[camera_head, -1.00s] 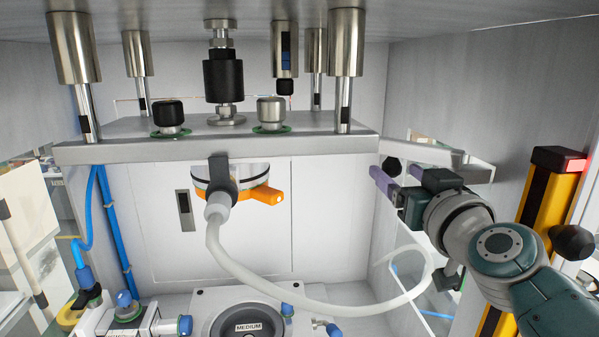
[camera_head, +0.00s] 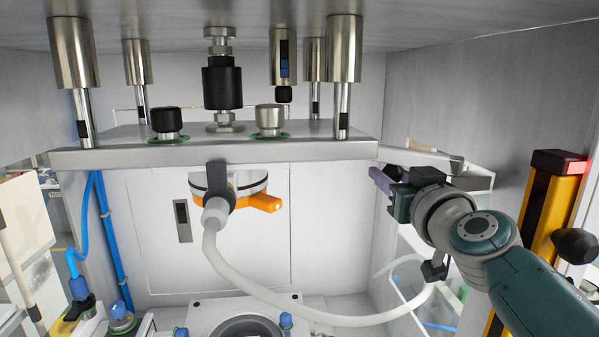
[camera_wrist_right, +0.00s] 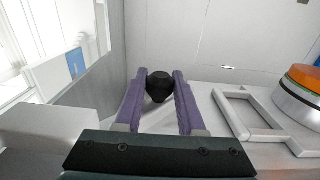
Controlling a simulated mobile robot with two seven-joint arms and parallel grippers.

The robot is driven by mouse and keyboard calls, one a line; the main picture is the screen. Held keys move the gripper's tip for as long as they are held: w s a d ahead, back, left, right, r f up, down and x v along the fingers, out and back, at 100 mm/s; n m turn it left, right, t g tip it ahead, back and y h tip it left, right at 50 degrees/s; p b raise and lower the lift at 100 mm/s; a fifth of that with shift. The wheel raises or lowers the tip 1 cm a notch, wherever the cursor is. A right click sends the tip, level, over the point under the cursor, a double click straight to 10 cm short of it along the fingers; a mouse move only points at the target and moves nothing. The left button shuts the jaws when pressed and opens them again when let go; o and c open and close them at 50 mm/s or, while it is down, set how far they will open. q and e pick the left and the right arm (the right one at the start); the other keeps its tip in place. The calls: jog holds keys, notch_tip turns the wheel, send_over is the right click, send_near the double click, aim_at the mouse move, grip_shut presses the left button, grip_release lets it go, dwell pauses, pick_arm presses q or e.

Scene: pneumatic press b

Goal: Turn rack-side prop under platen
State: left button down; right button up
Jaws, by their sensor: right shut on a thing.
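The platen (camera_head: 215,153) is a thick grey metal plate hanging from bright guide columns. My right gripper (camera_head: 378,178) is beside the platen's right end, at about its lower edge, with purple fingers pointing left. In the right wrist view my right gripper (camera_wrist_right: 160,82) has its fingers on either side of a black knob (camera_wrist_right: 160,88), which I take to be the prop's handle; it is shut on it. The rest of the prop is hidden or cannot be told apart. The knob does not show in the head view. My left gripper is not in view.
A grey bracket (camera_head: 470,180) lies behind my right wrist. An orange-ringed fitting (camera_head: 262,203) with a pale hose (camera_head: 245,280) hangs under the platen. A yellow-and-black post (camera_head: 545,210) stands at the right. The space below the platen's right end is fairly open.

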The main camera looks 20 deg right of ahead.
grip_shut()
dwell(0.8)
